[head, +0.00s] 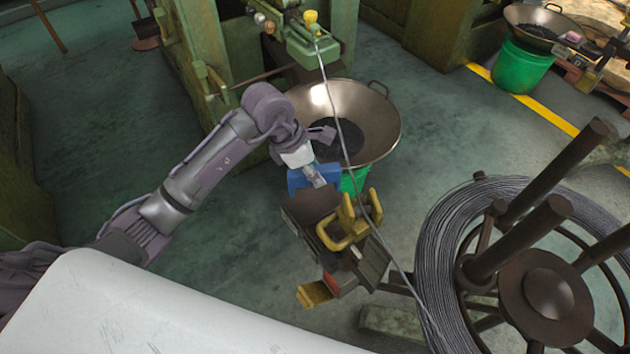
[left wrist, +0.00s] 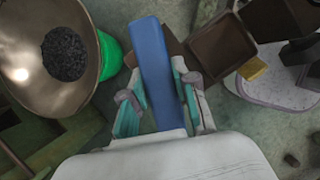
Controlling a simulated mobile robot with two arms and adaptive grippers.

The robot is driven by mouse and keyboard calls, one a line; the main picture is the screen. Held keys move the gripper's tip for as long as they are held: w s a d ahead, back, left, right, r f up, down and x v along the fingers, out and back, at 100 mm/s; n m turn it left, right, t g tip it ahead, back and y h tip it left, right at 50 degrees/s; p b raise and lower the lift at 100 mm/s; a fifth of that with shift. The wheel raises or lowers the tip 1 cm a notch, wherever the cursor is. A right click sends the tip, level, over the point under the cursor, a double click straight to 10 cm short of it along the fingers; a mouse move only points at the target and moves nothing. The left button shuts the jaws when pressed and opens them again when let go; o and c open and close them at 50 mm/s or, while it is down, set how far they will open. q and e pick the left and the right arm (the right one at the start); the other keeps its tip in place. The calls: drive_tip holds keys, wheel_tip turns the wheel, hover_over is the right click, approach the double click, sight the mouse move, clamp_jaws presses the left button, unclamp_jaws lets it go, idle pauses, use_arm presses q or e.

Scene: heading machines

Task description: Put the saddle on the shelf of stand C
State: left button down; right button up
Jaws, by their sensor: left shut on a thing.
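My left gripper (head: 312,172) is shut on a blue block (head: 299,180), which may be the saddle; no label shows. In the left wrist view the blue block (left wrist: 152,48) is a long flat-faced bar between the two fingers of my left gripper (left wrist: 158,95), reaching out beyond them. In the head view the block is beside the dark open tray (head: 312,205) of a stand with a yellow bracket (head: 347,222). I cannot tell whether they touch, or which stand is C. The tray (left wrist: 222,50) also shows in the left wrist view. My right gripper is not in view.
A wide metal bowl (head: 378,118) of dark pieces rests on a green bucket (head: 355,180) just behind the gripper. A large wire coil (head: 440,240) on a reel with dark posts is at right. A wire (head: 345,135) runs down past the stand. Open floor lies at left.

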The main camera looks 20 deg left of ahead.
use_arm(q)
wheel_tip(320, 180, down, 4)
drive_tip(key=shift+d+r, duration=0.1)
drive_tip(key=shift+r, duration=0.1)
drive_tip(key=shift+f, duration=0.1)
drive_tip(key=c, duration=0.9)
unclamp_jaws()
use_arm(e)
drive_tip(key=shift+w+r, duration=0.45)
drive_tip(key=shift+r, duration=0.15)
use_arm(q)
drive_tip(key=v, duration=0.7)
drive_tip(key=shift+r, duration=0.25)
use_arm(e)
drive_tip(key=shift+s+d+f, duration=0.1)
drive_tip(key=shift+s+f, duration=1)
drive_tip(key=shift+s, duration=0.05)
